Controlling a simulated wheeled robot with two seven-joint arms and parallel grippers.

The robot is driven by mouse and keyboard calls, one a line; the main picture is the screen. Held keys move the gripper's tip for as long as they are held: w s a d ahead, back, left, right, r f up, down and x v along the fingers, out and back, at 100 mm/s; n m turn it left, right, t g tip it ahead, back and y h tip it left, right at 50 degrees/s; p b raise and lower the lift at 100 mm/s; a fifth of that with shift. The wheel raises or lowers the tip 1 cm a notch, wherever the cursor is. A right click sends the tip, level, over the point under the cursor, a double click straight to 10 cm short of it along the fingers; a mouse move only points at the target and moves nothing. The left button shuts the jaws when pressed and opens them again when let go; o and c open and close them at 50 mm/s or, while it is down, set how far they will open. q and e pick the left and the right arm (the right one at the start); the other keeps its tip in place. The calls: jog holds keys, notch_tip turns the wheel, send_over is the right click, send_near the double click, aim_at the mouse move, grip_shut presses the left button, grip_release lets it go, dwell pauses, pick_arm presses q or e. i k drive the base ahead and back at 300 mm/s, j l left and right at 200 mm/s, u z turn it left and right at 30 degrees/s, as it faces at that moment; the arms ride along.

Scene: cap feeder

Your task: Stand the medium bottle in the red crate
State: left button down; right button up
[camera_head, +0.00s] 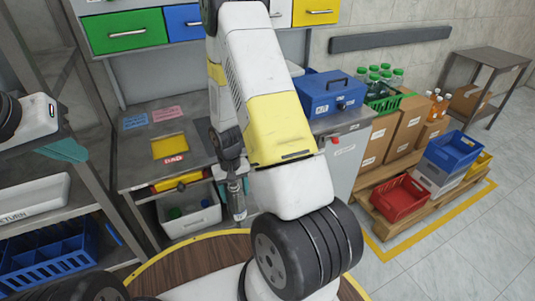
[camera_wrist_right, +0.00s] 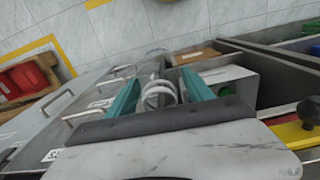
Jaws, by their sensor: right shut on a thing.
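The red crate (camera_head: 400,198) sits on the wooden pallet at the right in the head view and looks empty. My right gripper (camera_wrist_right: 160,80) has its teal fingers on either side of a pale, clear ribbed thing (camera_wrist_right: 158,95), which looks like a bottle, and is shut on it. I cannot tell its size or whether it is the medium bottle. In the head view my right arm hides much of the middle, and its fingers are hard to make out. My left gripper (camera_head: 66,150) is at the left by the shelf, apart from the crate; its opening is unclear.
A blue crate (camera_head: 453,151) and cardboard boxes (camera_head: 378,138) stand by the red crate. A green crate of bottles (camera_head: 388,103) is on top of the boxes. A blue toolbox (camera_head: 330,94) is on the counter. A white bin (camera_head: 190,221) is below the bench.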

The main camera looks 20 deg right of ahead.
aim_at(397, 202)
jog(key=l, duration=0.5)
jog(key=l+z, duration=0.15)
jog(key=l, duration=0.4)
jog(key=i+l, duration=0.15)
jog(key=l, duration=0.35)
jog(key=l+z, duration=0.1)
jog(key=l, duration=0.4)
jog(key=i+l, duration=0.15)
jog(key=l, duration=0.35)
jog(key=l+z, duration=0.15)
jog(key=l, duration=0.35)
jog(key=i+l, duration=0.55)
jog(key=l+z, duration=0.05)
jog(key=l, duration=0.05)
